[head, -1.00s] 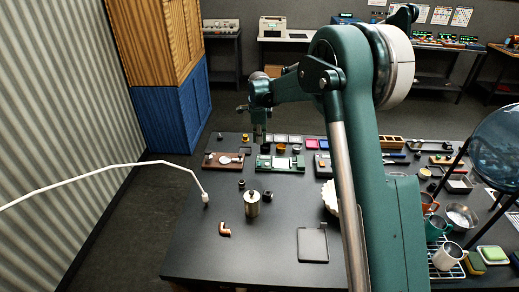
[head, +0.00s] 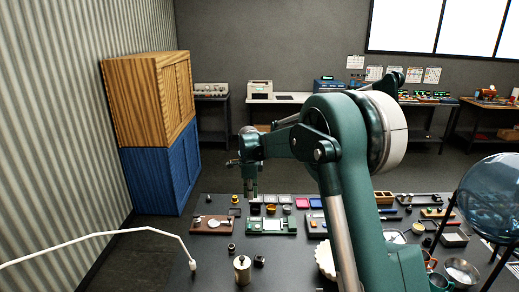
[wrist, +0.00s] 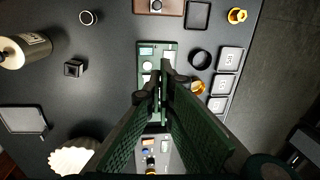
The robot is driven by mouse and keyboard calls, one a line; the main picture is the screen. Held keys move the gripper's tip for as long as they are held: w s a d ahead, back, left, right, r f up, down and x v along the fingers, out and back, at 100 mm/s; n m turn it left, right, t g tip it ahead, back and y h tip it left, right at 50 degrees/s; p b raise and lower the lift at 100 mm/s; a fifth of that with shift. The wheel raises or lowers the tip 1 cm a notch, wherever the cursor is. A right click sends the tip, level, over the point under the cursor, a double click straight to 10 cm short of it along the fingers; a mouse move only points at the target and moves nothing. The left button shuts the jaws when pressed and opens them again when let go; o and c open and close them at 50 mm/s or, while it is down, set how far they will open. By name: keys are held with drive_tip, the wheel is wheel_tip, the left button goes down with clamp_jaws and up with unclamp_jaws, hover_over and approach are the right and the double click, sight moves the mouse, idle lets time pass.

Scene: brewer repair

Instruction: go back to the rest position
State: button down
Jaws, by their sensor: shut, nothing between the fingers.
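My gripper (head: 251,190) hangs pointing down above the far left part of the dark workbench (head: 160,262). In the wrist view its two green fingers (wrist: 160,88) meet at the tips, shut and empty. Below the fingertips lies a green circuit board (wrist: 146,52) with pale and round parts; the fingers hide part of it. The same board shows in the head view (head: 271,226) under the gripper. I cannot tell the exact gap between them, but nothing is held.
A metal cylinder (head: 242,269), a white cable (head: 110,233) and a brown board (head: 212,225) are at the left. Small trays (wrist: 229,59) and an orange ring (wrist: 197,88) lie near the board. A blue glass globe (head: 492,195) stands at the right.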

drive_tip(key=s+d+r+n+t+b, duration=0.1)
drive_tip(key=s+d+r+n, duration=0.2)
drive_tip(key=s+d+r, duration=0.45)
drive_tip(key=s+d+r+n+t+b, duration=0.1)
drive_tip(key=s+d+r+n+b, duration=0.3)
drive_tip(key=s, duration=0.6)
drive_tip(key=s+d+r+n+t+p, duration=0.1)
drive_tip(key=s+d+r+n, duration=0.1)
drive_tip(key=s+d, duration=0.55)
drive_tip(key=s+d+f+n+t+b, duration=0.1)
drive_tip(key=s+d+f+n, duration=0.2)
drive_tip(key=s, duration=0.6)
drive_tip(key=s+d+f+n+t+b, duration=0.1)
drive_tip(key=s+d+f+n+b, duration=0.1)
drive_tip(key=s, duration=0.8)
drive_tip(key=s+d+f+n+b, duration=0.1)
drive_tip(key=s+d+f+n, duration=0.2)
drive_tip(key=s, duration=0.7)
wheel_tip(320, 180, down, 3)
drive_tip(key=shift+s+d+r+n+t+b, duration=0.2)
drive_tip(key=shift+d+n+t+b, duration=0.15)
drive_tip(key=shift+d, duration=0.25)
